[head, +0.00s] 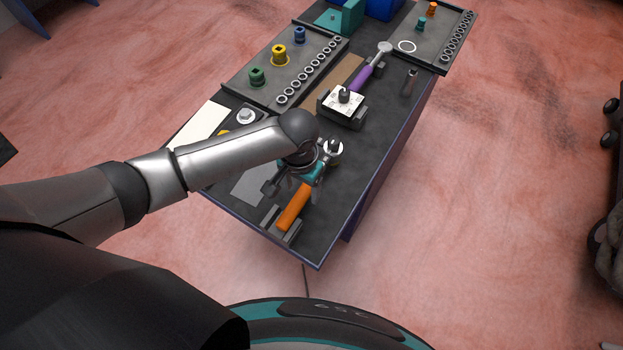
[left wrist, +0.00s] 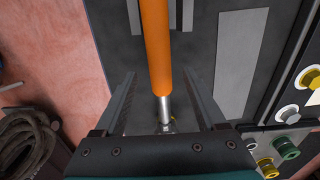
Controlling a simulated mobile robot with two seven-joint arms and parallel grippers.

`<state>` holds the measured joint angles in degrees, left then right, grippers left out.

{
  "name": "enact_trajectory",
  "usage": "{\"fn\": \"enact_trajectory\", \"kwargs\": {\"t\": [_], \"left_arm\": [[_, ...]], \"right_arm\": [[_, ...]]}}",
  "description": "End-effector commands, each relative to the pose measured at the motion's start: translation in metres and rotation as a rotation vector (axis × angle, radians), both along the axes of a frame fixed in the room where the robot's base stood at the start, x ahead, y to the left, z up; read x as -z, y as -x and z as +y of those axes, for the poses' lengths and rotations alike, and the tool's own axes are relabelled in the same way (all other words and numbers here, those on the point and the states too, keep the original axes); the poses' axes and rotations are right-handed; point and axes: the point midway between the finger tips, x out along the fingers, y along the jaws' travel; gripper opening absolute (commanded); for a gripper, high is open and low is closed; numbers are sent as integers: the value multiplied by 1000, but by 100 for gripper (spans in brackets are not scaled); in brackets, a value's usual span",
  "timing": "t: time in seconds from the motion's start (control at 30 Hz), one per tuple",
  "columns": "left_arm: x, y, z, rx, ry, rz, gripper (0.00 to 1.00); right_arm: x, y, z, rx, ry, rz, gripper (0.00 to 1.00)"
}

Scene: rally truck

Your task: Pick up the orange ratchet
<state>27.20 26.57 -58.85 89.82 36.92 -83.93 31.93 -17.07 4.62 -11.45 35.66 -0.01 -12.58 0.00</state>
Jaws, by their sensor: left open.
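The orange ratchet (head: 292,208) lies near the front end of the dark table, its orange handle toward the front edge and resting in a grey holder (head: 281,227). Its head end is partly hidden by my left gripper (head: 292,186), which is over the ratchet's far part. In the left wrist view the orange handle (left wrist: 155,45) and a silver shaft run between the two open fingers. The fingers stand apart on both sides, with gaps to the shaft. The ratchet's head is mostly hidden by the gripper body there. My right gripper is not in view.
A purple-handled ratchet (head: 364,74) lies farther back, beyond a white block (head: 343,101) on a dark stand. A tray (head: 250,92) holds coloured sockets and several rings. Another tray (head: 441,40) stands at the back right. A grey plate (head: 249,186) lies left of the orange ratchet.

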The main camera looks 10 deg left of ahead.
Motion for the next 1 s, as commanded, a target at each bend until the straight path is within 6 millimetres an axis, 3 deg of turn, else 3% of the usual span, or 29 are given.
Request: {"fn": "enact_trajectory", "kwargs": {"t": [0.2,0.47,1.0], "left_arm": [[25,1,1,0,-1,0,73],[27,1,1,0,-1,-1,73],[27,1,1,0,0,-1,13]], "right_arm": [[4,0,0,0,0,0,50],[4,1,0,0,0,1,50],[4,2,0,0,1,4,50]]}}
